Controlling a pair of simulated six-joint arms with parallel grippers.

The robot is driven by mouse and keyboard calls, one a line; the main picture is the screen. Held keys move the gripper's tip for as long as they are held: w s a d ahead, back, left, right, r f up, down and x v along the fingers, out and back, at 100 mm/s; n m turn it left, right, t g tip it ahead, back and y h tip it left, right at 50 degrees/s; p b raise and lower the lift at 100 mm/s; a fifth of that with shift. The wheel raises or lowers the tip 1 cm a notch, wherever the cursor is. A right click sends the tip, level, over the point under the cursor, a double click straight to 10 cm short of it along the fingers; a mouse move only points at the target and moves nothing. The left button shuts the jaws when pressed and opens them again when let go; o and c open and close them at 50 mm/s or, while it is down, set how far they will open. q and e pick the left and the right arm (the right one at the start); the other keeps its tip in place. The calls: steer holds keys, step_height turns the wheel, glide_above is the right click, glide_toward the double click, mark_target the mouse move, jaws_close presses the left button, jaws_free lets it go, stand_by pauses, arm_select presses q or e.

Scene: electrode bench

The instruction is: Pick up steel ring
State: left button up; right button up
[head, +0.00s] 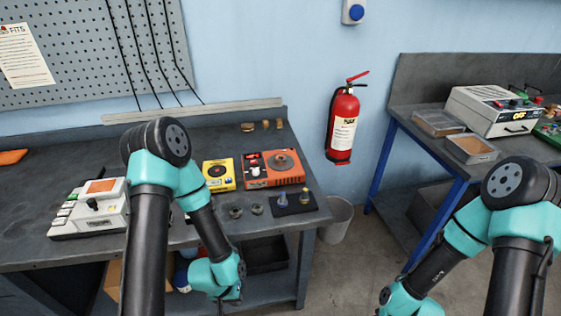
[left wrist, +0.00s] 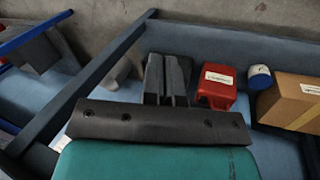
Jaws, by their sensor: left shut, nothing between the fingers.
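Two small grey ring-like pieces lie on the dark bench (head: 60,200) near its front edge in the head view: one at the left (head: 235,212) and one at the right (head: 257,208). I cannot tell which of them is the steel ring. My left gripper (left wrist: 167,62) shows in the left wrist view with its fingers together and nothing between them. It is below the bench-top level, over the lower shelf, apart from the ring-like pieces. In the head view my left arm hangs down over the bench front, its fingers hidden. My right arm is at the right; its gripper is out of frame.
A black pad with two small posts (head: 294,204), an orange device (head: 273,169), a yellow box (head: 219,174) and a white instrument (head: 92,212) stand on the bench. Below, a red container (left wrist: 216,85) and a cardboard box (left wrist: 292,100) are near my left gripper.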

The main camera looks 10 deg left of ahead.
arm_select(q)
steer(key=o, duration=1.3)
